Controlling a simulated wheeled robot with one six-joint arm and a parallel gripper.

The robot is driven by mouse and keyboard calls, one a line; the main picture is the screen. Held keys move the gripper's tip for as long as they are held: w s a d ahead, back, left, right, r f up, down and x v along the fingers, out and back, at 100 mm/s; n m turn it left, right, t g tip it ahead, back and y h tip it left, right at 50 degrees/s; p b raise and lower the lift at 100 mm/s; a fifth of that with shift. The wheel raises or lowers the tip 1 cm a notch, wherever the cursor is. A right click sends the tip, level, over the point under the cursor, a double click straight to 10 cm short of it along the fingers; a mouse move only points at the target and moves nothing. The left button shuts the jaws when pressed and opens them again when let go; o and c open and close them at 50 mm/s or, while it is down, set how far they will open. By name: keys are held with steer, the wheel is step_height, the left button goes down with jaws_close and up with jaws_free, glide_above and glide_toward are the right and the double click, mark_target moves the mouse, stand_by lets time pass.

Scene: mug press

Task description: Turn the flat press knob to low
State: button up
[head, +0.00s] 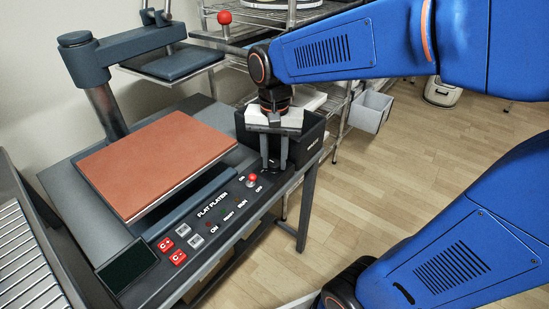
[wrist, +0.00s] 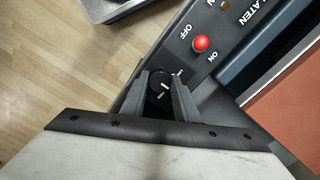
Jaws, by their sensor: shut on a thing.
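The flat press has a dark control panel lettered FLAT PLATEN (head: 213,204) and a brown-orange platen (head: 155,160). My gripper (head: 273,166) points down at the panel's far right end. In the wrist view its two dark fingers (wrist: 164,82) stand on either side of a round black knob (wrist: 160,90) and are shut on it. The knob bears a short white line, and small white markings sit beside it, too small to read surely. In the head view the fingers hide most of the knob.
A red-topped switch (head: 252,180) marked ON and OFF is close to the knob; it also shows in the wrist view (wrist: 201,43). A black box (head: 308,138) stands just behind my gripper. Red buttons (head: 166,244) are at the panel's left. The wooden floor (head: 420,150) at right is clear.

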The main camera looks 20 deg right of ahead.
mark_target(275, 163)
steer(key=n, duration=0.4)
steer(key=shift+n, duration=3)
steer(key=o, duration=1.1)
steer(key=shift+c, duration=0.2)
step_height(275, 163, up, 17)
steer(key=shift+r, duration=0.2)
